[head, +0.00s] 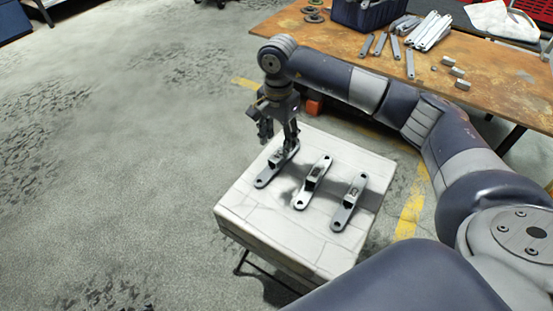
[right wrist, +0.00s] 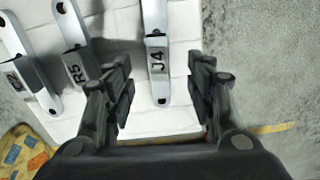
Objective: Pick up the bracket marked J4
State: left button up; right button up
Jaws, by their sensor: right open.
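The grey metal bracket marked J4 (right wrist: 158,62) lies on the white-topped stand. Its label reads clearly in the right wrist view, where it lies between my open fingers. In the head view this bracket (head: 263,182) is the leftmost of three, partly hidden by my fingers. My right gripper (head: 278,137) is open, pointing down above the bracket's far part. It also shows in the right wrist view (right wrist: 163,90), one finger on each side of J4, with nothing held. I cannot tell whether a finger touches it. My left gripper is not in view.
The bracket marked R5 (right wrist: 75,62) and another with a partly readable label (right wrist: 35,75) lie beside J4 on the white stand (head: 240,208). A rusty table (head: 380,75) with a blue bin (head: 365,14) and loose metal strips stands behind. Open floor lies left.

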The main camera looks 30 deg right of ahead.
aim_at(278, 155)
jog(key=shift+f, duration=1.25)
notch_tip(278, 155, down, 5)
jog(key=shift+s+r+b, duration=0.15)
jog(key=shift+r+b, duration=0.05)
jog(key=shift+b, duration=0.55)
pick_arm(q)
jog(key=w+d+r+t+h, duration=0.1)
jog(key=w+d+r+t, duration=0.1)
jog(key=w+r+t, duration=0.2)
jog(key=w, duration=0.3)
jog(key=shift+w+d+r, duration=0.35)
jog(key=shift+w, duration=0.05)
pick_arm(e)
grip_shut()
